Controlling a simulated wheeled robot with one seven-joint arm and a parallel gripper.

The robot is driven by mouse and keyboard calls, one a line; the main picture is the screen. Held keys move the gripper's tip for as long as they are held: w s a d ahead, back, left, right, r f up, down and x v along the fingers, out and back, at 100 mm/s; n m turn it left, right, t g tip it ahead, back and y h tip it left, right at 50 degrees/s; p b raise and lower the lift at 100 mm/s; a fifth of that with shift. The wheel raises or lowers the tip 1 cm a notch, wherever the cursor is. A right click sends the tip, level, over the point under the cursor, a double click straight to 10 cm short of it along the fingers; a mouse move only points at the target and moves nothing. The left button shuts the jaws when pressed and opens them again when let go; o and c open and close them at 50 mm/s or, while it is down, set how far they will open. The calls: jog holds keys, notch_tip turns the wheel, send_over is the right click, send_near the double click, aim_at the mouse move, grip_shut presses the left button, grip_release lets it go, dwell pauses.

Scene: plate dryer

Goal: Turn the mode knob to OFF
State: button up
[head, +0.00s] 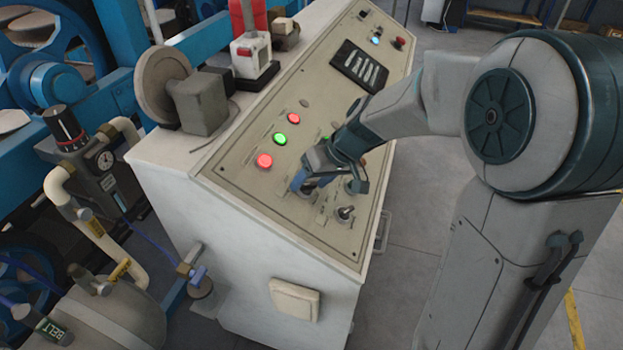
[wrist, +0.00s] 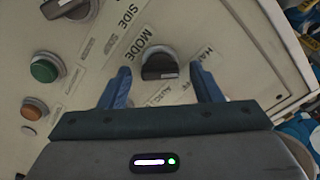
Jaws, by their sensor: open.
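The mode knob (wrist: 159,64) is a dark round selector with a grey bar handle, below the word MODE in the wrist view. Its bar lies nearly level across that picture. My gripper (wrist: 160,69) is open, with one blue finger on each side of the knob and a visible gap on both sides. Labels around the knob are tilted and partly hidden by the fingers; I cannot read an OFF mark. In the head view my gripper (head: 312,182) is low over the near part of the sloping panel (head: 240,170) and hides most of the knob.
A green button (wrist: 45,67) and an orange-red button (wrist: 33,107) sit left of the fingers in the wrist view. Another black selector (head: 345,213) stands close to the gripper in the head view. A grey box with a disc (head: 200,102) stands on the cabinet top.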

jog(key=shift+c, duration=0.4)
jog(key=c, duration=0.9)
jog(key=shift+a, duration=0.15)
jog(key=shift+m, duration=0.4)
jog(key=m, duration=0.3)
jog(key=shift+m, duration=2.5)
